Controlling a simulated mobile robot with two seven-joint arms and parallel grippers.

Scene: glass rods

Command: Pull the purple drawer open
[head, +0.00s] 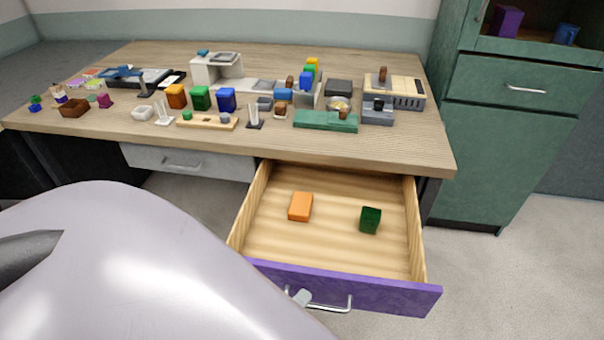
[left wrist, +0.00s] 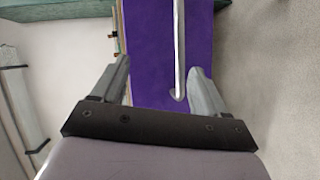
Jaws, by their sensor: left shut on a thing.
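The purple drawer (head: 350,289) is pulled well out from under the desk, and its wooden inside shows. An orange block (head: 300,206) and a dark green block (head: 370,219) lie in it. A silver bar handle (head: 334,305) is on its purple front. My left gripper (head: 301,297) is at the left part of this handle, shut on it; my arm hides most of the gripper. In the left wrist view the two fingers (left wrist: 160,82) stand on either side of the handle (left wrist: 179,50), before the purple front (left wrist: 150,60). My right gripper is not in view.
The wooden desk (head: 75,122) above carries many small blocks, trays and stands. A grey drawer (head: 187,161) left of the purple one is closed. A green cabinet (head: 505,140) stands at the right. Bare floor (head: 520,270) lies to the right of the open drawer.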

